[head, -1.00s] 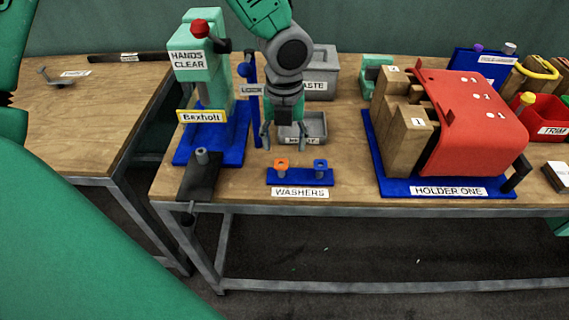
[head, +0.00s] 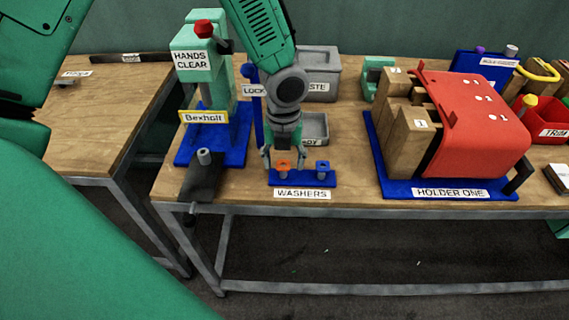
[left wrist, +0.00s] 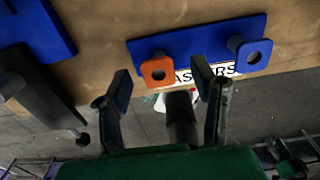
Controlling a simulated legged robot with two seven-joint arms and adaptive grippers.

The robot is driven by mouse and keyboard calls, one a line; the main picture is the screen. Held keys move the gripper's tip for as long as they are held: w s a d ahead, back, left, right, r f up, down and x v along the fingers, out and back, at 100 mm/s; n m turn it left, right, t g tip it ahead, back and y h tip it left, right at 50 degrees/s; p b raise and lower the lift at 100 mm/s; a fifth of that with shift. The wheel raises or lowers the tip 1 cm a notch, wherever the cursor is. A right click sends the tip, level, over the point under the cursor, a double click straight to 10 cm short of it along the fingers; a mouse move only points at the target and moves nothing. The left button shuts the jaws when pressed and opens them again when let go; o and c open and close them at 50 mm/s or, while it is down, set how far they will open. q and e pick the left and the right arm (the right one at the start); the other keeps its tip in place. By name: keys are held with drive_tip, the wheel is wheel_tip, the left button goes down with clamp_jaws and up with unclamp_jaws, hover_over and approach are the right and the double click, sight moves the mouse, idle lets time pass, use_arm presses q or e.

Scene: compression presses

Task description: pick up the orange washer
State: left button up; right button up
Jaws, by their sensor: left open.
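The orange washer (head: 283,165) sits on a peg at the left end of the blue washer stand (head: 302,179), behind the WASHERS label. It also shows in the left wrist view (left wrist: 158,71), with its hole facing the camera. A blue washer (head: 322,166) sits on the right peg. My left gripper (head: 283,158) is open, just above and behind the orange washer in the head view. In the left wrist view its two fingers (left wrist: 162,82) are spread, with the orange washer between and beyond the tips. Nothing is held. My right gripper is not in view.
A green press with a blue base (head: 225,148) stands left of the stand, with a dark block (head: 206,180) in front. A grey bin (head: 314,128) is behind. HOLDER ONE (head: 437,188) stands to the right, with bare wood between. The table's front edge is close.

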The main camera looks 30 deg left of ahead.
use_arm(q)
drive_tip(key=shift+a+f, duration=0.15)
drive_tip(key=shift+f, duration=0.1)
drive_tip(key=c, duration=0.8)
